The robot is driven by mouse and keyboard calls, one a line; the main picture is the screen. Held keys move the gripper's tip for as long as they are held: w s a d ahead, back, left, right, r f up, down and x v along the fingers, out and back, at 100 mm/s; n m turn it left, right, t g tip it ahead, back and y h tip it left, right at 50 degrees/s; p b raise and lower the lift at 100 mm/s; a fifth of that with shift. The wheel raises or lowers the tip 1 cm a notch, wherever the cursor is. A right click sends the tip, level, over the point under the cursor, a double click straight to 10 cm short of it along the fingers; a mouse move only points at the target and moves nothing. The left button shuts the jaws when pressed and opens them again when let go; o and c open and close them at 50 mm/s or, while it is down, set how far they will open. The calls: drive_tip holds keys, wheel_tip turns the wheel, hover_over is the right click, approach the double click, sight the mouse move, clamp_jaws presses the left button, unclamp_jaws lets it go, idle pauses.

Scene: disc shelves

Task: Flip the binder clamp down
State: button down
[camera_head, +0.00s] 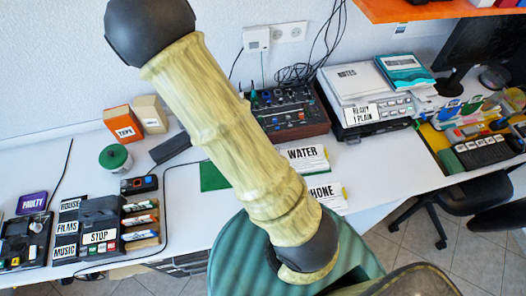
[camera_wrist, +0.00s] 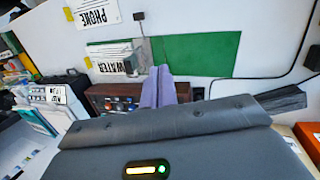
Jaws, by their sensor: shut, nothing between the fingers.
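A green board (camera_wrist: 197,55) lies on the white table, partly visible left of my arm in the head view (camera_head: 213,177). At its edge in the wrist view, beside the WATER sheet, is a small grey clamp (camera_wrist: 131,65) with a thin lever (camera_wrist: 144,32) sticking out from it, ending in a dark tip. My gripper's pale purple fingers (camera_wrist: 158,72) are together and empty, just beside the clamp in the picture. I cannot tell whether they touch it. In the head view my arm hides the clamp and gripper.
A brown-sided control box (camera_head: 289,112) stands behind. A green-lidded jar (camera_head: 115,158) and a dark bar (camera_head: 170,149) are to the left. A black cable runs across the table.

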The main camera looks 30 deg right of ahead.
drive_tip(key=w+d+f+m+g+h, duration=0.1)
drive_tip(key=w+f+h, duration=0.3)
drive_tip(key=f+h, duration=0.2)
drive_tip(key=shift+w+p, duration=0.3)
drive_tip(key=shift+w, duration=0.1)
drive_tip(key=shift+f, duration=0.1)
drive_tip(key=p+x, duration=0.1)
drive_tip(key=x, duration=0.3)
drive_tip(key=d+r+p+x, duration=0.1)
drive_tip(key=p+x, duration=0.1)
drive_tip(key=x, duration=0.3)
drive_tip(key=p+x, duration=0.1)
drive_tip(key=x, duration=0.3)
drive_tip(key=shift+s+d+r, duration=0.25)
drive_tip(key=shift+s+d, duration=0.05)
drive_tip(key=shift+d, duration=0.1)
drive_tip(key=shift+w, duration=0.2)
